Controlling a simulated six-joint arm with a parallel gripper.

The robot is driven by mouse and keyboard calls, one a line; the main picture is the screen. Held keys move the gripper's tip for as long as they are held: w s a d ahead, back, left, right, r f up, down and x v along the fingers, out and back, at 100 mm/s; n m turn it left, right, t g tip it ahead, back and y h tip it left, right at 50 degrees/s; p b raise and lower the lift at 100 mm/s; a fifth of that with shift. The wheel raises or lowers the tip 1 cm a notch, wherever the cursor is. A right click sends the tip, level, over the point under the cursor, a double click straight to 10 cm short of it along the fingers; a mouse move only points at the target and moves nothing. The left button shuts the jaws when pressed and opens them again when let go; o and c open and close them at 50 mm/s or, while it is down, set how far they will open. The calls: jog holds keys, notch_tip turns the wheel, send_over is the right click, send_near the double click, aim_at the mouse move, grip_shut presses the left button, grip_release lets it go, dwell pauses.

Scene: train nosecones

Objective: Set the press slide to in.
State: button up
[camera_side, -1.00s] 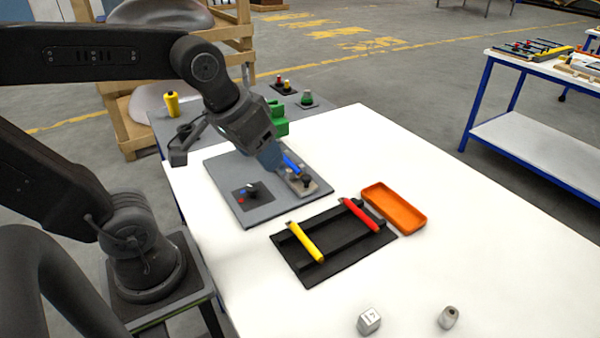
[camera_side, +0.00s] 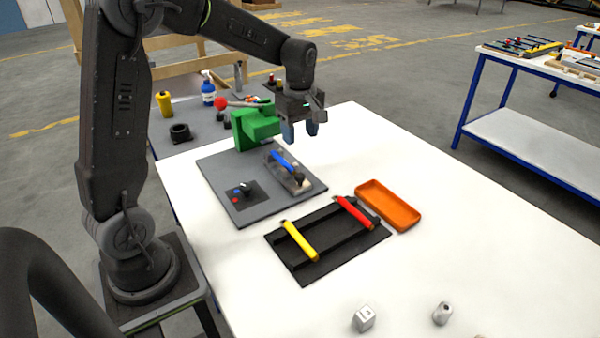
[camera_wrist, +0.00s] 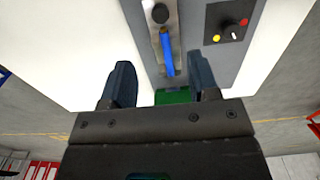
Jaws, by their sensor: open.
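The press slide (camera_side: 272,158) is a pale metal strip with a black knob (camera_side: 299,179) at its near end, on a grey board (camera_side: 225,175). A blue bar (camera_side: 283,160) lies along it. The green press (camera_side: 255,124) stands at the board's far edge, and the knob end points away from it. The wrist view shows the slide (camera_wrist: 178,58), the blue bar (camera_wrist: 167,55), the knob (camera_wrist: 160,13) and part of the press (camera_wrist: 173,96). My gripper (camera_side: 300,131) is open and empty, raised above the table to the right of the press.
A panel (camera_side: 242,193) with a small switch sits on the same board. A black rack (camera_side: 325,260) holds a yellow bar (camera_side: 300,241) and a red bar (camera_side: 355,212). An orange tray (camera_side: 389,206) lies beside it. The white table is clear at the right.

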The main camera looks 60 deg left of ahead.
aim_at(300, 175)
notch_tip(300, 175, down, 12)
dwell(0.4)
jog(key=shift+c, duration=0.5)
grip_shut()
